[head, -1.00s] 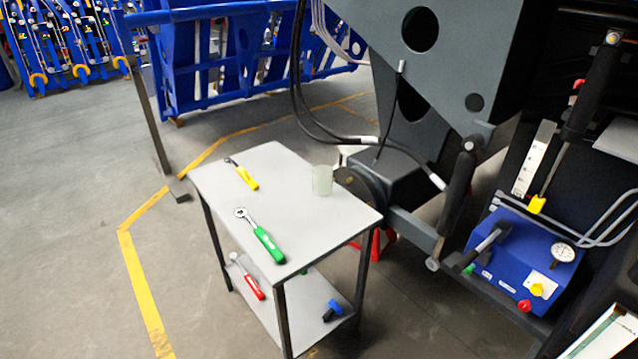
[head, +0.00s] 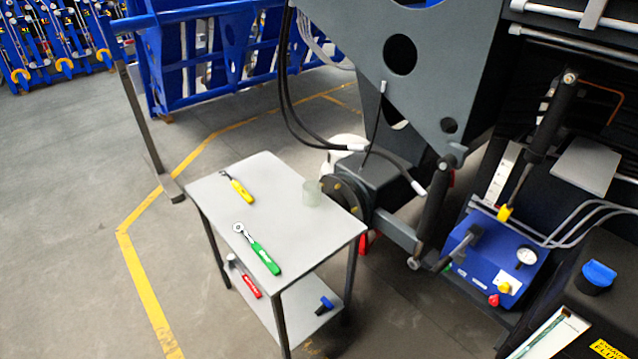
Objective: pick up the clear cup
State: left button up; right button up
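A green-handled ratchet (head: 257,248) lies near the front of the tabletop. A yellow-handled tool (head: 238,188) lies near the back left. Neither of my grippers is in the head view.
The lower shelf (head: 300,312) holds a red-handled tool (head: 246,279) and a blue-and-black item (head: 324,305). The dark grey chassis (head: 400,150) stands close behind and right of the table. A blue unit with a gauge (head: 495,258) is at the right. Floor left is clear.

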aim_at(312, 189)
jog(key=z, duration=1.1)
jog(key=i, duration=1.45)
jog(key=u, duration=1.95)
